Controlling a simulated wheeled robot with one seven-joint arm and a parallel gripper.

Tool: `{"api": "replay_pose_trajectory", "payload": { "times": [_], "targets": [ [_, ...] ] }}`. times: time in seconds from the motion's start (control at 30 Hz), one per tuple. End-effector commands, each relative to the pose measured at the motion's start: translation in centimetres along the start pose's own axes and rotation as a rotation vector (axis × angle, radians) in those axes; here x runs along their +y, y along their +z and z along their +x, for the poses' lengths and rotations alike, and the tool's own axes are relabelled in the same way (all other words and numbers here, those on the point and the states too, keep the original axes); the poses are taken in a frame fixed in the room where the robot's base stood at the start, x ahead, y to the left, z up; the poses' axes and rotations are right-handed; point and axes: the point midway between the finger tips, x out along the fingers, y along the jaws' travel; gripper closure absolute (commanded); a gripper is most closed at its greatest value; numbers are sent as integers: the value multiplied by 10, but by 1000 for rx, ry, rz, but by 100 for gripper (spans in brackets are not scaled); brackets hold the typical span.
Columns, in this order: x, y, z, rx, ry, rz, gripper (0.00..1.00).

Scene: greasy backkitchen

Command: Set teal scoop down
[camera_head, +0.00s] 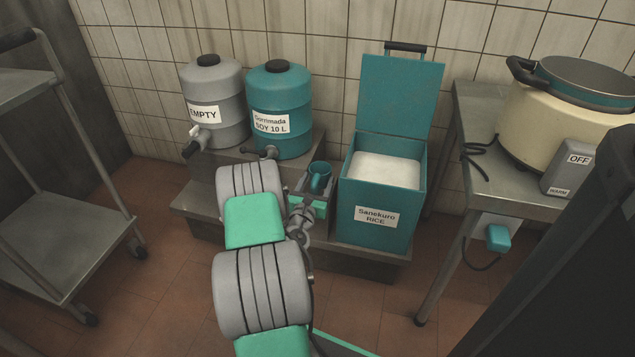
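The teal scoop (319,173) is a small cup with its open mouth facing up, just left of the rice bin. My gripper (314,187) is at the scoop, its dark fingers on both sides of the scoop's lower part. It appears shut on the scoop, though the contact is small and partly hidden. The scoop and gripper appear in front of the low metal platform (370,248); I cannot tell whether the scoop touches anything below it.
The open teal rice bin (376,212) stands right of my gripper, full of white rice (385,170). A teal soy keg (281,110) and a grey keg (214,103) stand behind. A rice cooker (555,120) sits on the right table. A metal cart (60,240) is at left.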

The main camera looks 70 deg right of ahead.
Motion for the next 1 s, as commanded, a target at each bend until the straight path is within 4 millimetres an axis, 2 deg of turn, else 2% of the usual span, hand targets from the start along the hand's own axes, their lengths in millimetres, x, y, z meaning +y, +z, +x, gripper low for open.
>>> {"api": "replay_pose_trajectory", "payload": {
  "times": [0.03,0.17,0.5,0.67,0.87,1.0],
  "targets": [
    [0,0,0,0,0,0,31],
    [0,0,0,0,0,0,20],
    [0,4,-3,2,1,-1,20],
    [2,4,-36,3,5,-5,20],
    [2,3,-91,1,5,-3,20],
    [2,4,-107,-3,3,2,20]
  ]
}}
